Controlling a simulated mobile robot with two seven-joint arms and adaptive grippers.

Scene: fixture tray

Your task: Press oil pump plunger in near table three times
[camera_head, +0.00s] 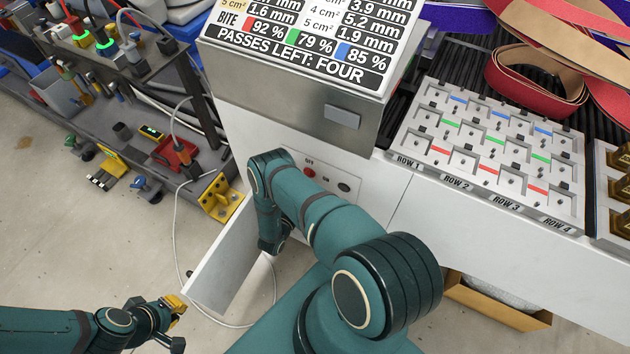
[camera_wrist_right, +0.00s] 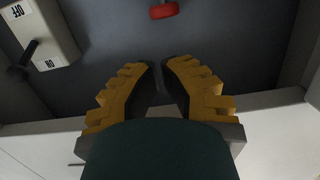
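No part is clearly identifiable as the oil pump plunger. In the right wrist view a red round knob (camera_wrist_right: 163,11) shows at the top edge, beyond my right gripper (camera_wrist_right: 162,82); whether it is the plunger I cannot tell. The right gripper's yellow fingers are close together with nothing seen between them, and apart from the knob. In the head view my right arm reaches down beside the white machine's open panel, and its gripper is hidden. My left gripper (camera_head: 174,322) is at the lower left over the floor, fingers apart and empty.
A switch box (camera_wrist_right: 40,35) marked OFF and ON is at the wrist view's upper left. The open white panel (camera_head: 228,262) stands beside my right arm.

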